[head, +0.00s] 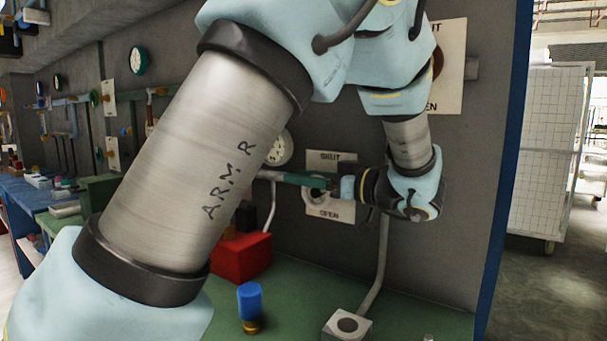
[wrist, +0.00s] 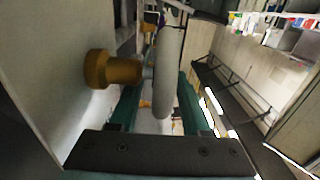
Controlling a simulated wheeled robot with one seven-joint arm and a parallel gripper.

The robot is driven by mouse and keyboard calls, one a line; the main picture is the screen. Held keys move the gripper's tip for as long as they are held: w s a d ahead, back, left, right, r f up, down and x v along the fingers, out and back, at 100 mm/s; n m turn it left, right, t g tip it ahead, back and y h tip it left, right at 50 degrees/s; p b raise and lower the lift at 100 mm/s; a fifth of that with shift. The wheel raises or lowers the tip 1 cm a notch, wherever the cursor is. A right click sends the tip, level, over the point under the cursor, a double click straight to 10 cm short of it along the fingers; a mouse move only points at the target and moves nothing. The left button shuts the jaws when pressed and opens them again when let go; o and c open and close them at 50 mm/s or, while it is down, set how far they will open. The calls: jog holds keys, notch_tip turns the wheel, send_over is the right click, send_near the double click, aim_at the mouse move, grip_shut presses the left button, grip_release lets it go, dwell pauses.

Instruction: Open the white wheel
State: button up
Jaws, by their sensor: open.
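The white wheel (wrist: 168,75) shows nearly edge-on in the wrist view as a pale rounded rim, with a brass hub or stem (wrist: 112,70) on its left. My gripper (wrist: 160,88) is open, with one green finger on each side of the rim. I cannot tell whether either finger touches it. In the head view the wheel (head: 318,197) sits in front of a wall plate (head: 343,211) marked SHUT at the top and OPEN at the bottom. My gripper (head: 318,183) reaches across it from the right and hides part of it.
A red box (head: 241,257), a blue-capped object (head: 250,302) and a grey box with a conduit (head: 347,326) stand on the green bench (head: 300,300) below. A round gauge (head: 281,148) is on the wall. A larger SHUT/OPEN plate (head: 450,65) is at upper right.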

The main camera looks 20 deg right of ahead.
grip_shut()
dwell(0.4)
